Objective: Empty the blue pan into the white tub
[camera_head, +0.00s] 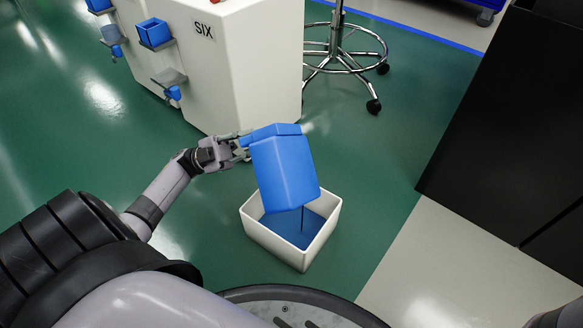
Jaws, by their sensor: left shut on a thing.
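The blue pan (284,172) is tipped steeply over the white tub (273,243), its outer side facing me. My left gripper (243,146) is shut on the pan at its upper left end. The tub stands on the green floor and its inside looks blue. A thin dark upright shape (303,219) shows between the pan's lower edge and the tub's inside; I cannot tell what it is. The pan's inside is hidden. My right gripper is not in view.
A white cabinet marked SIX (236,70) with blue bins (154,33) on its side stands behind. A wheeled stool base (343,58) is at the back. A black cabinet (505,140) stands at right. The green floor around the tub is clear.

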